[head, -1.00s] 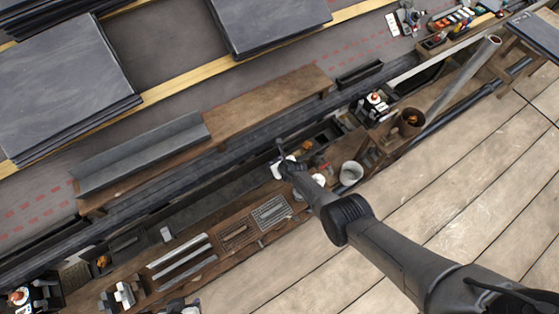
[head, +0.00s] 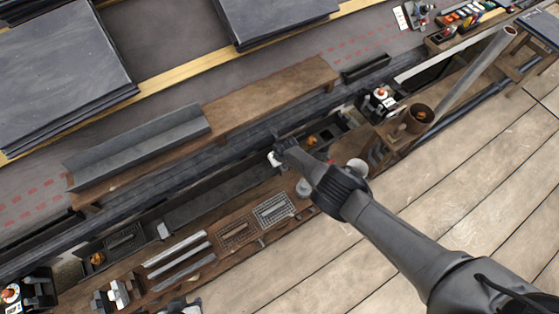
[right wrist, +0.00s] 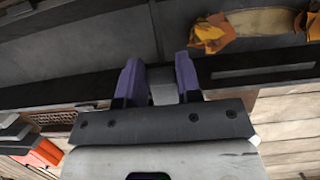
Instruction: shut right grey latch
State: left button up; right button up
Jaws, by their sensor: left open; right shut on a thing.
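The grey latch (right wrist: 162,92) shows in the right wrist view as a small grey block between the two purple fingers of my right gripper (right wrist: 160,82). That gripper is shut on it, against the dark edge of a long trough (right wrist: 90,48). In the head view my right gripper (head: 278,150) is over the trough, mostly hidden by its own wrist, and the latch cannot be made out there. My left gripper (head: 181,304) is only partly in view at the bottom edge, open and apart from the latch.
Orange-brown leaves (right wrist: 215,33) lie in the trough close to my right gripper. A grey angled metal piece (head: 140,150) lies on a brown plank (head: 270,90) behind it. Wire racks (head: 272,210) and metal strips (head: 178,258) lie in front. A brown bucket (head: 417,117) stands at right.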

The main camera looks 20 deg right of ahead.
jog(key=shift+f+g+b, duration=0.2)
jog(key=shift+g+b, duration=0.3)
jog(key=shift+b, duration=0.05)
jog(key=o, duration=0.9)
jog(key=shift+r, duration=0.1)
jog(key=p+v, duration=1.3)
jog(key=p, duration=0.4)
jog(key=shift+a+r, duration=0.1)
jog(key=shift+r, duration=0.2)
